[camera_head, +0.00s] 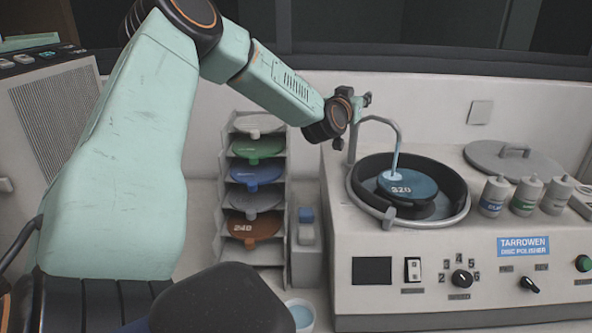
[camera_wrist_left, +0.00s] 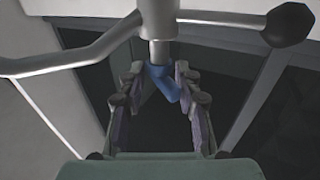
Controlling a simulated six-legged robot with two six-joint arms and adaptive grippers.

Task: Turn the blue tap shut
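The blue tap (camera_wrist_left: 163,80) shows in the left wrist view as a small, bent blue lever under a grey post. My left gripper (camera_wrist_left: 160,100) is open, with one finger on each side of the lever and a visible gap around it. In the head view my left gripper (camera_head: 362,101) is at the top of the post behind the polisher bowl, and I cannot make out the tap there. A curved grey spout (camera_head: 396,130) arches from there over the bowl, with a pale blue streak, seemingly water, below its end. My right gripper is not in view.
The polisher's black bowl (camera_head: 456,181) holds a blue disc (camera_head: 408,187) marked 320. A grey lid (camera_head: 513,160) and several bottles stand to its right. A disc rack (camera_head: 227,190) stands left of the polisher. In the wrist view a black ball knob (camera_wrist_left: 287,25) is near the gripper.

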